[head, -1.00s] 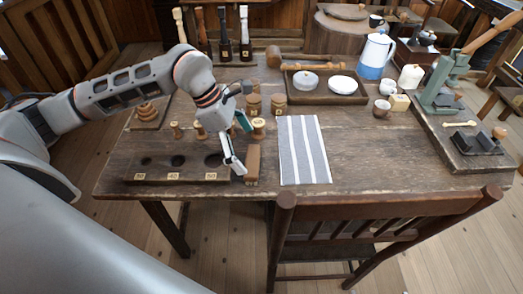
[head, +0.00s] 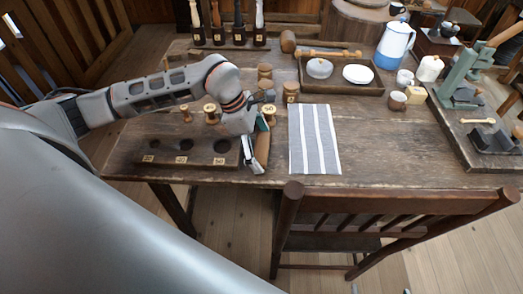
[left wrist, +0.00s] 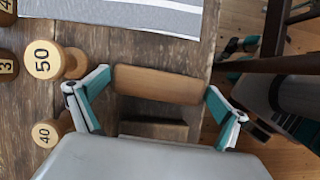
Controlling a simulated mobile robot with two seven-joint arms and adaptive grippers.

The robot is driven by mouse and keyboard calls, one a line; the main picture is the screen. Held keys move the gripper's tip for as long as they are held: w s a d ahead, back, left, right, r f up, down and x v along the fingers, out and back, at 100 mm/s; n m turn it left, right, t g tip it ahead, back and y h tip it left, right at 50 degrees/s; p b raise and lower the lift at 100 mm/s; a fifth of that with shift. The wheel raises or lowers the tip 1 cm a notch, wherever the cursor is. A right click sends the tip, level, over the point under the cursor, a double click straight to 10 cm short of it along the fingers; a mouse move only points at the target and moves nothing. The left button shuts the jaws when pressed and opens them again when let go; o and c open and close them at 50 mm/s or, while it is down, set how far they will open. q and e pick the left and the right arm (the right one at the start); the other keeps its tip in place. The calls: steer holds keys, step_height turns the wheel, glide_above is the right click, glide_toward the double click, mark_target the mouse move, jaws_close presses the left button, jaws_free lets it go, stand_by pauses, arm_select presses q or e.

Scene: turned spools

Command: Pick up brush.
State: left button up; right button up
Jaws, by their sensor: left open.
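The brush (head: 262,149), with a plain brown wooden back, lies on the table near its front edge, right of the dark holed block. It also shows in the left wrist view (left wrist: 158,84). My left gripper (head: 258,142) is open over the brush, one finger toward each end in the left wrist view (left wrist: 156,90). Both fingers appear apart from the wood. The gripper partly hides the brush in the head view. Teal and grey parts, likely of my right gripper, show at the right of the left wrist view; their opening is unclear.
The holed block (head: 186,151) stands left of the brush and a striped cloth (head: 314,138) lies right. Turned spools (head: 211,113) stand behind; spool 50 (left wrist: 47,60) is near one finger. A chair (head: 395,212) stands at the table's front.

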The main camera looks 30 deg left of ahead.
mark_target(261, 147)
arm_select(q)
steer(key=c, duration=1)
steer(key=shift+o, duration=0.2)
steer(key=shift+r, duration=0.15)
step_height(261, 147, up, 20)
steer(key=p, duration=0.1)
steer(key=o, duration=0.3)
steer(key=shift+c, duration=0.6)
